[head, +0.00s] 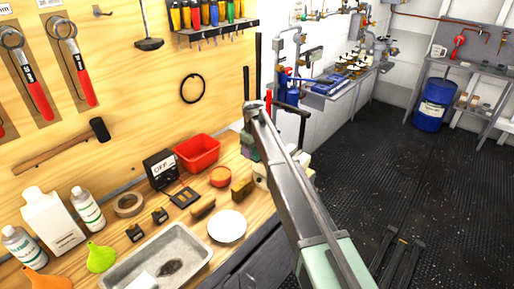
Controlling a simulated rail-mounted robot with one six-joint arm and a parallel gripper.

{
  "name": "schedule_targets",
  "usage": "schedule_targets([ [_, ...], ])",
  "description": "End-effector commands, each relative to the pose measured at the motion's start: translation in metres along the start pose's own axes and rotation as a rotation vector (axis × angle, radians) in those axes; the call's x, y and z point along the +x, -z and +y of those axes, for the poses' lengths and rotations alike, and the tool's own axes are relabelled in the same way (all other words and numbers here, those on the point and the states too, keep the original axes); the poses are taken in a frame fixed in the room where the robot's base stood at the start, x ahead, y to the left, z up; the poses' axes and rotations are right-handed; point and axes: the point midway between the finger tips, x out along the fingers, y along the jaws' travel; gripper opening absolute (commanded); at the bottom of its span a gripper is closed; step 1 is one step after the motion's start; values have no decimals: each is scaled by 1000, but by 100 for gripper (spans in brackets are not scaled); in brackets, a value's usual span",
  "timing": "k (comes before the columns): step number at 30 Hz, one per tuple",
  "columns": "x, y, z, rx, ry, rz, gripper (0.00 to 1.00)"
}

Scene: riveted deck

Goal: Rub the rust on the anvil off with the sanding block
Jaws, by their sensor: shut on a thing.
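My arm reaches from the lower right up to the back end of the bench. My gripper cannot be made out; the arm's far end and the clutter there hide that area. I cannot pick out the anvil or its rust; pale and dark shapes behind my arm are too small and covered to name.
The wooden bench (157,228) holds a grey tray (117,274), a white plate (227,226), a red bin (198,152), bottles, funnels and a tape roll (129,205). Tools hang on the wall behind. The dark floor to the right is mostly open, with a blue drum (433,104) far back.

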Motion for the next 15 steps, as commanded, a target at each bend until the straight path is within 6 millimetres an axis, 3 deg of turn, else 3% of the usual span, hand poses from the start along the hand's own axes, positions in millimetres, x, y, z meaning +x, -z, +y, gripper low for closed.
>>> schedule_targets([
  [8, -5, 0, 1, 0, 0, 0, 38],
  [15, -39, 0, 1, 0, 0, 0, 38],
])
